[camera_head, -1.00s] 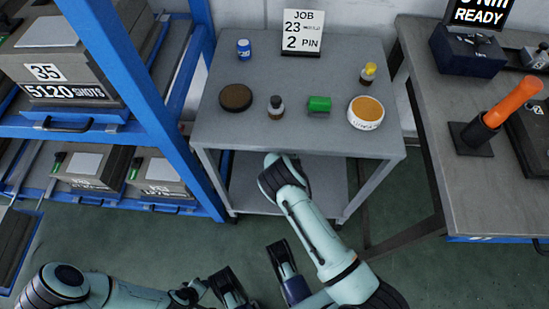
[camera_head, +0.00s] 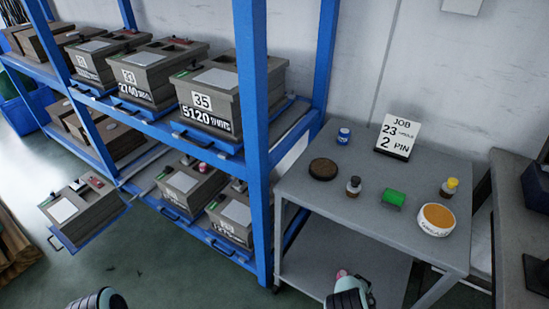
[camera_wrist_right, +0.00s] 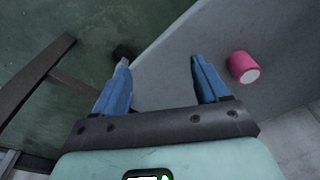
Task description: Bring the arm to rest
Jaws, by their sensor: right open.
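My right gripper (camera_wrist_right: 160,65) is open and empty in the right wrist view, with its two blue fingers apart. A pink cylinder (camera_wrist_right: 243,67) with a pale end is on a grey surface just right of the right finger, apart from it. In the head view only a link of my right arm (camera_head: 350,292) shows at the bottom edge, in front of the small table's lower shelf. A link of my left arm (camera_head: 97,298) shows at the bottom left. My left gripper is out of view.
The grey table (camera_head: 300,190) holds a job sign (camera_head: 398,135), small bottles, a green block (camera_head: 393,198), a dark disc and a round orange-topped dish (camera_head: 437,219). A blue rack (camera_head: 255,120) with several mould boxes stands left.

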